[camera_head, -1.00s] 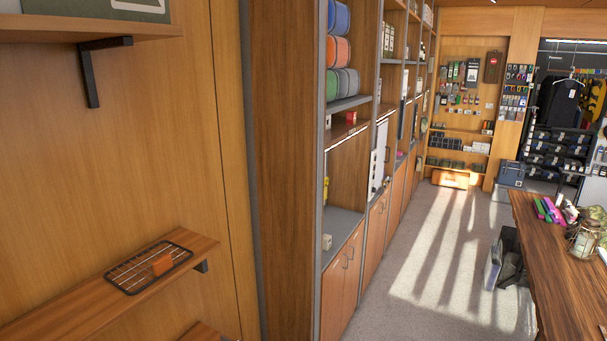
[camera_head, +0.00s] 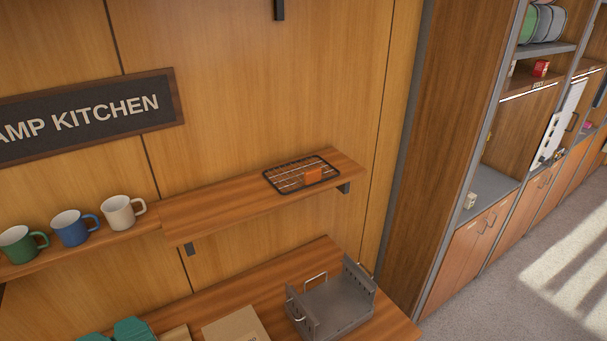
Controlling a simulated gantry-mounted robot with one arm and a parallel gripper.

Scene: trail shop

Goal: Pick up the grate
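The grate (camera_head: 290,178) is a dark rectangular wire frame with thin metal bars. It lies flat on the right end of a wooden wall shelf (camera_head: 215,207). My gripper is not in view.
Green (camera_head: 18,245), blue (camera_head: 70,229) and cream (camera_head: 118,213) mugs stand on the shelf's left part. Below, a wooden counter (camera_head: 395,327) holds a grey metal stand (camera_head: 340,305) with upright sides and handles, a cardboard-coloured box (camera_head: 236,326) and teal items (camera_head: 132,329). A tall cabinet (camera_head: 425,150) rises at right.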

